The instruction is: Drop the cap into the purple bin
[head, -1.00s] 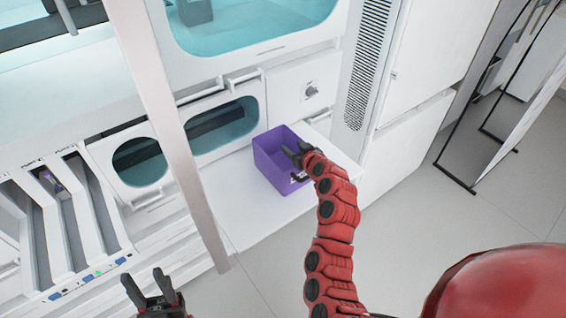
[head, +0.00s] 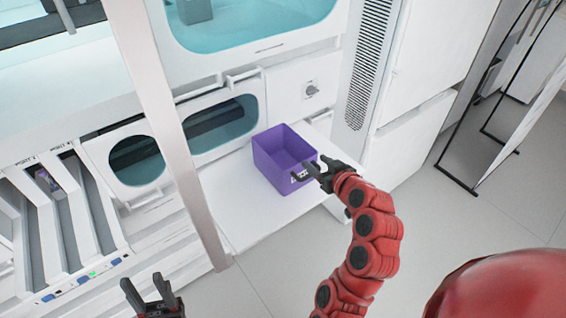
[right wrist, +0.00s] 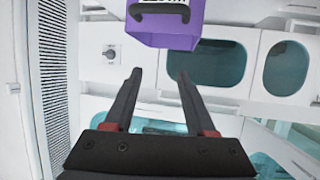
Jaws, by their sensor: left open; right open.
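The purple bin (head: 286,172) stands on a white shelf in the head view, with its open top facing up. Its inside looks empty where I can see it; part of its floor is hidden. The bin's outer wall also shows at the top of the right wrist view (right wrist: 165,35). My right gripper (head: 300,171) is open and empty at the bin's right front side; in the right wrist view its fingers (right wrist: 160,75) are apart with nothing between them. My left gripper (head: 146,285) is open and empty at the bottom of the head view. I see no cap.
The white shelf (head: 235,212) has free room around the bin. A pale vertical post (head: 180,140) stands left of it. A slotted white rack (head: 75,225) is at the far left. White cabinets (head: 425,70) rise behind on the right.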

